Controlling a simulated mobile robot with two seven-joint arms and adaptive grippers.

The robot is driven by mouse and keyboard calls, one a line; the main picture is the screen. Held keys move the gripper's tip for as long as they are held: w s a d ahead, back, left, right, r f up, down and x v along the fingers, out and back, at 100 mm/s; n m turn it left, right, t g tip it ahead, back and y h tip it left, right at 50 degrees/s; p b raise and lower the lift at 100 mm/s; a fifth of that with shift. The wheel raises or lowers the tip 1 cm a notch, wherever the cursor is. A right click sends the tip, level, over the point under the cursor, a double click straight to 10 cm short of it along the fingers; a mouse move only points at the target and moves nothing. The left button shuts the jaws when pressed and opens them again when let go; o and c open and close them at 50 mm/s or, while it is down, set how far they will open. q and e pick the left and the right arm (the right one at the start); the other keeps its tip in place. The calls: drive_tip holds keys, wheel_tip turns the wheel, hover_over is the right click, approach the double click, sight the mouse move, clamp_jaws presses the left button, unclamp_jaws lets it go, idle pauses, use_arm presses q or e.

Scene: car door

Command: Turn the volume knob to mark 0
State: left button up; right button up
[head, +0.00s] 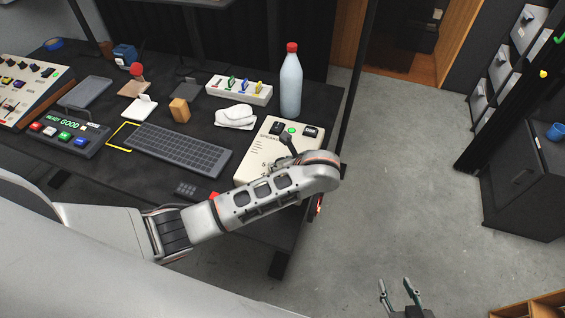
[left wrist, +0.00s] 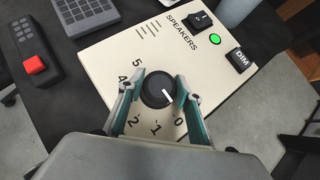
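The cream speaker panel (head: 256,153) stands at the right end of the table; it also shows in the left wrist view (left wrist: 112,45). Its round black volume knob (left wrist: 155,88) has a white pointer line aimed to the lower right, toward the side of the printed 0 (left wrist: 179,122) and a little right of it. My left gripper (left wrist: 160,78) has one finger on each side of the knob, close against it, and appears closed on it. In the head view my left wrist hides the knob and most of that gripper. My right gripper (head: 395,288) is open and empty above the floor.
On the panel are a lit green button (left wrist: 214,38) and a DIM switch (left wrist: 240,60). A bottle (head: 291,85) stands behind the panel. A keyboard (head: 180,148) and a remote with a red button (left wrist: 34,64) are to the left. Open floor is to the right.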

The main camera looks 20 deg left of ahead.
use_arm(q)
drive_tip(key=o, duration=0.4)
drive_tip(key=shift+o, duration=0.2)
drive_tip(key=v, duration=0.7)
drive_tip(key=shift+s+d+r, duration=0.1)
drive_tip(key=shift+s+r, duration=0.05)
drive_tip(key=shift+r, duration=0.05)
